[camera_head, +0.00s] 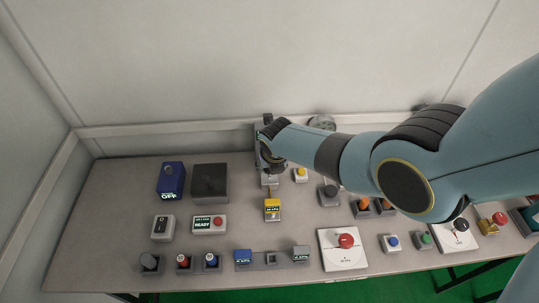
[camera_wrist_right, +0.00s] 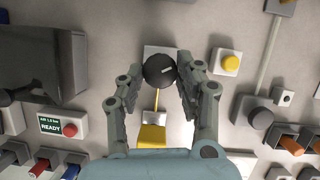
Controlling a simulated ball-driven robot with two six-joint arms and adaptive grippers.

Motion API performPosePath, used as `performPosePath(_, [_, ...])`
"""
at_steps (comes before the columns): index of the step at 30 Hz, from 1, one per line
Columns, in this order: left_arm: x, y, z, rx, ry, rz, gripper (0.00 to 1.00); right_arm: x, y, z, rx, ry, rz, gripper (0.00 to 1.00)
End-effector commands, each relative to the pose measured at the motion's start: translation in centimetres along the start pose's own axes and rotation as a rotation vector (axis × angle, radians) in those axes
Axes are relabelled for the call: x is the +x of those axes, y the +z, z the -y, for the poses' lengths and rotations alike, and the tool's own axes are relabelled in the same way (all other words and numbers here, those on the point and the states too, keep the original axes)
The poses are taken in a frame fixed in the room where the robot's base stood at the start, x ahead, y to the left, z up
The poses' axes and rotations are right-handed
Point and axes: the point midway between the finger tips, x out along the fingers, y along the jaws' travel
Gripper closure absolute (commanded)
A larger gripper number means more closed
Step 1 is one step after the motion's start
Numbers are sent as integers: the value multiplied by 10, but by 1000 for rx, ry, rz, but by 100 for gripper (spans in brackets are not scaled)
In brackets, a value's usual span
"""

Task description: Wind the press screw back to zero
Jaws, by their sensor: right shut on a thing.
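A round black knob (camera_wrist_right: 159,70) with a short white mark, which looks like the press screw's knob, is between the fingers of my right gripper (camera_wrist_right: 160,78) in the right wrist view. The gripper is shut on it. A pale base (camera_wrist_right: 158,50) shows behind the knob. A yellow block (camera_wrist_right: 152,136) is just below it, joined by a thin yellow line. In the head view my right gripper (camera_head: 268,160) hides the knob. The base's grey front (camera_head: 269,182) and the yellow labelled block (camera_head: 272,205) show below it. My left gripper is out of view.
A dark box (camera_head: 210,182) and a blue OFF box (camera_head: 171,179) stand to the left. A yellow button (camera_head: 300,174) and a dark round knob (camera_head: 329,192) are close on the right. A READY panel (camera_head: 209,225) and a red knob (camera_head: 346,241) are nearer the front.

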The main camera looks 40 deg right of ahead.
Motion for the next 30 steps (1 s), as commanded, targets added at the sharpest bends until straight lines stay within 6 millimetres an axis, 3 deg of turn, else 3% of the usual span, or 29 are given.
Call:
performPosePath(1, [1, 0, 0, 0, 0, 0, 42, 2, -8, 2, -28, 10, -14, 97])
performPosePath(12, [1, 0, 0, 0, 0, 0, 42, 2, -8, 2, -180, 73, -14, 97])
performPosePath(29, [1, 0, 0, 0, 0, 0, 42, 3, -9, 3, -208, 84, -17, 97])
performPosePath(30, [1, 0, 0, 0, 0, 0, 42, 3, -9, 3, -208, 84, -17, 61])
